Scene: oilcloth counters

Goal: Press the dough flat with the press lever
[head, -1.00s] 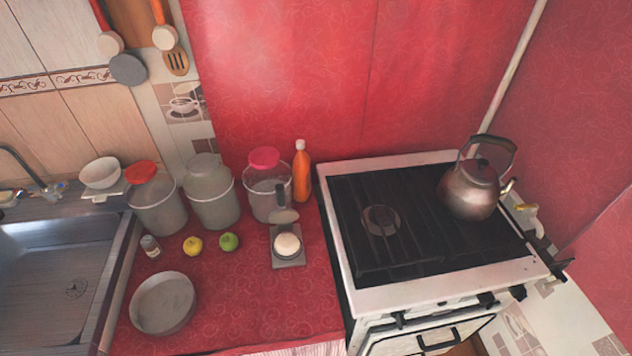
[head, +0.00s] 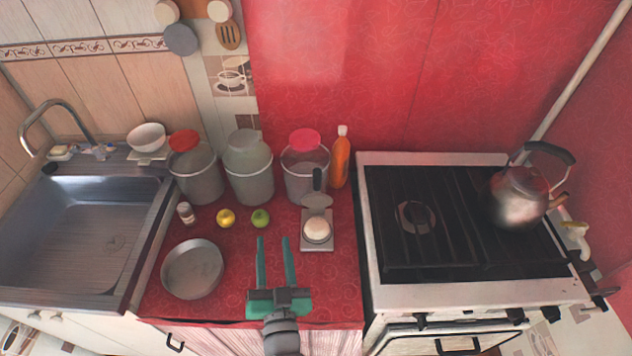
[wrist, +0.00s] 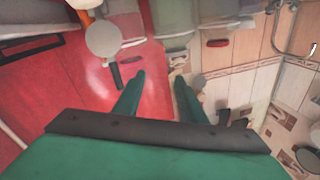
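The dough (head: 318,230) is a pale round lump on the small grey press (head: 317,245), which stands on the red counter. The press lever (head: 317,180) has a dark upright handle and a round plate, raised behind the dough. My gripper (head: 273,240) has two green fingers spread apart with nothing between them. It is over the counter's front part, to the left of the press. In the wrist view my gripper's fingers (wrist: 155,88) are also apart. The round pale shape and dark handle there look like the press, but the view is tilted and partly unclear.
A yellow fruit (head: 226,218), a green apple (head: 260,218), a small bottle (head: 186,213) and a round pan (head: 192,269) lie left of the press. Several lidded canisters and an orange bottle (head: 340,158) stand behind. The stove (head: 470,295) with a kettle (head: 518,196) is on the right.

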